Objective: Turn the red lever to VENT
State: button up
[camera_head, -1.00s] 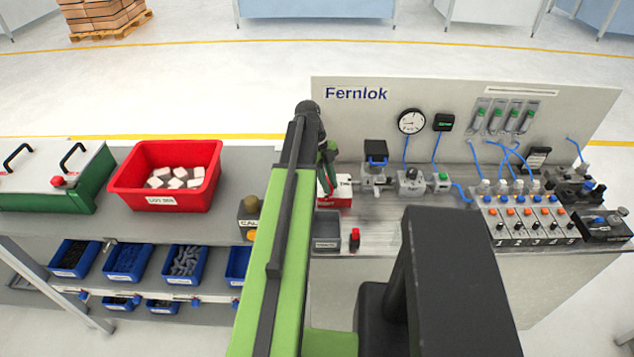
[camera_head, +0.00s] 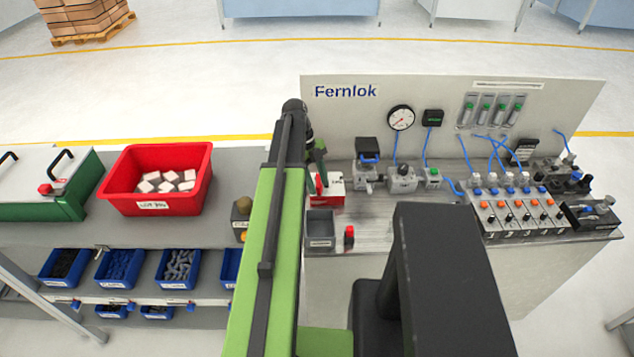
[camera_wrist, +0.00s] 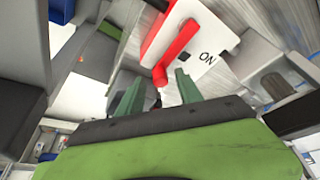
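The red lever (camera_wrist: 180,42) shows in the wrist view as a red bar on a white plate with a rounded red end (camera_wrist: 159,75) nearest me. The word ON stands on the plate to its right; I cannot read VENT anywhere. In the head view the lever (camera_head: 319,184) is small, on a red and white block (camera_head: 331,189) on the bench. My gripper (camera_wrist: 157,90) is open, with its two green fingers apart. The lever's rounded end appears just ahead of the gap between the fingertips; contact cannot be told. In the head view my gripper (camera_head: 317,160) is beside the block, partly hidden.
A small grey bin (camera_head: 320,240) and a red button-like piece (camera_head: 349,236) sit in front of the block. Valves and a regulator (camera_head: 403,178) stand to its right, below a gauge (camera_head: 401,118) on the panel. A red crate (camera_head: 155,200) is at left.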

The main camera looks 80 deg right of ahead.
jog(key=p+v, duration=1.6)
jog(key=v, duration=0.1)
jog(key=shift+w+d+r, duration=0.1)
